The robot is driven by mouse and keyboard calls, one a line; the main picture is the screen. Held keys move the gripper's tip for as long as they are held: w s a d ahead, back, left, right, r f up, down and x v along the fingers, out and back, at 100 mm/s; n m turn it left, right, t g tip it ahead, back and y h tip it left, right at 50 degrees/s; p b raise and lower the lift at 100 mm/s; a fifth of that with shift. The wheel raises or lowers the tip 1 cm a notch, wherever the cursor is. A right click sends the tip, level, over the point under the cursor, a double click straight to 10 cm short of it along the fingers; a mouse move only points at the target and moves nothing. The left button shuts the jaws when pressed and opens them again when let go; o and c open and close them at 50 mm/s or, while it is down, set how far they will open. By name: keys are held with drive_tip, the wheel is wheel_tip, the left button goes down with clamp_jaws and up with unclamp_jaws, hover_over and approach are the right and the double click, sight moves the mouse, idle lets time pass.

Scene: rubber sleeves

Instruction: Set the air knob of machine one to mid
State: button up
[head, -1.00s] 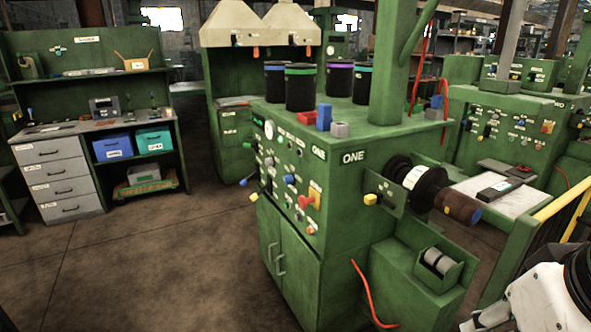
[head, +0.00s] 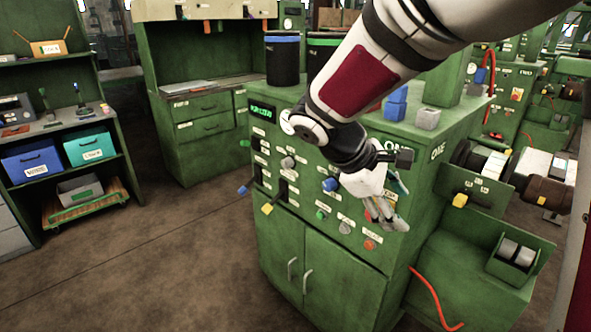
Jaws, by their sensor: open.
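Machine one (head: 320,250) is the green cabinet in the middle of the head view, with "ONE" labels near its top corner. Its front panel carries small labelled controls: a blue knob (head: 331,184), grey knobs such as one (head: 345,227) low on the panel, a green button (head: 321,214) and a red button (head: 369,244). The labels are too small to read, so I cannot tell which knob is the air knob. My gripper (head: 384,218) is open, in front of the panel's right part, right of the blue knob. My arm and gripper hide part of the panel.
Levers with a blue end (head: 243,190) and a yellow end (head: 267,208) stick out at the panel's left. A roller unit (head: 517,252) juts out at the right. The floor at the left is open.

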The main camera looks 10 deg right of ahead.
drive_tip(key=w+a+f+n+t+h+b, duration=0.1)
drive_tip(key=w+a+f+n+h, duration=0.2)
drive_tip(key=w, duration=0.4)
drive_tip(key=w+a+f+n+t+h+b, duration=0.1)
drive_tip(key=w+a+f+n+t+h, duration=0.1)
drive_tip(key=w+a+f+n, duration=0.3)
drive_tip(key=n+t+h+b, duration=0.1)
drive_tip(key=n+t+b, duration=0.1)
drive_tip(key=n+t, duration=0.5)
approach(326, 187)
drive_tip(key=x, duration=0.9)
drive_tip(key=shift+d, duration=0.2)
drive_tip(key=c, duration=1.2)
